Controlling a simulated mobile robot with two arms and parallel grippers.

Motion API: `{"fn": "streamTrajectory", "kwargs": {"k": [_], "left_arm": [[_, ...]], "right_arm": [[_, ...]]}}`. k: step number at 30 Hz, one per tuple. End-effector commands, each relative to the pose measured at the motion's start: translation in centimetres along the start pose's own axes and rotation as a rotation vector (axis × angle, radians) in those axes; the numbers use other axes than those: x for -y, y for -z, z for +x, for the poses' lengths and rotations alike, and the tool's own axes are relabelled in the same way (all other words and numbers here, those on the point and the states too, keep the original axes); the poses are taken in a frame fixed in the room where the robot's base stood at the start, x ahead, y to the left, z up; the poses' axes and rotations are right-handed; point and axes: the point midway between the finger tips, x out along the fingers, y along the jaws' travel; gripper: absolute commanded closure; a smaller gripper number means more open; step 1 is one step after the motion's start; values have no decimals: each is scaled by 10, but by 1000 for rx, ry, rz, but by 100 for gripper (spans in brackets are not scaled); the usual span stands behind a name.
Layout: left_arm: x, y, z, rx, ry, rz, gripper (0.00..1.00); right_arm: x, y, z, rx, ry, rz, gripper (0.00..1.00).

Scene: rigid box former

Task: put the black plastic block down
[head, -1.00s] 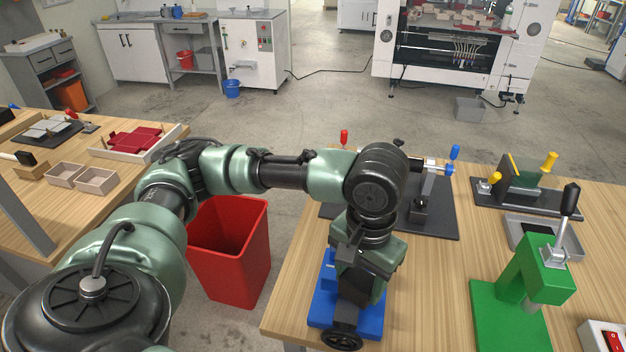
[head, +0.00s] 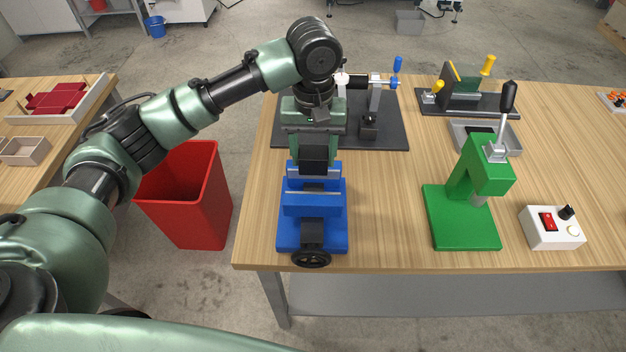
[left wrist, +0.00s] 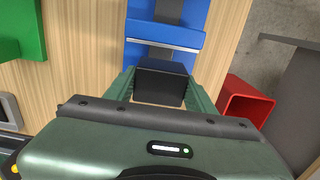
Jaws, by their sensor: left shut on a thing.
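My left gripper (head: 313,140) hangs down at the back of the blue vise and is shut on the black plastic block (head: 313,155). In the left wrist view the block (left wrist: 160,82) sits between the green fingers, close to the vise's blue jaw (left wrist: 165,38). I cannot tell whether the block touches the vise or what lies under it. The blue vise (head: 313,207) stands at the table's front left, with a dark gap between its jaws and a black handwheel in front. My right gripper is not in view.
A green press (head: 465,215) and a white switch box (head: 552,230) stand to the right on the wooden table (head: 375,215). A grey tray (head: 485,136) and dark fixtures stand behind. A red bin (head: 190,200) is left of the table. The wood between vise and press is clear.

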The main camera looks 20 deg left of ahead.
Motion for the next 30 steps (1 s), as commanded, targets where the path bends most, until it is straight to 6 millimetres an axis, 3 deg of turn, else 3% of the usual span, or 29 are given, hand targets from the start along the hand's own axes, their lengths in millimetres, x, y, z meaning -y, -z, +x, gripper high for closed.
{"fn": "streamTrajectory", "kwargs": {"k": [4, 18, 30], "left_arm": [[1, -1, 31, 3, 2, -1, 91], [1, -1, 86, 2, 1, 0, 91], [0, 0, 92, 0, 0, 0, 91]], "right_arm": [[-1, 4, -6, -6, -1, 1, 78], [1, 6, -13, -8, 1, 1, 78], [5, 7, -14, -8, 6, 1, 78]]}}
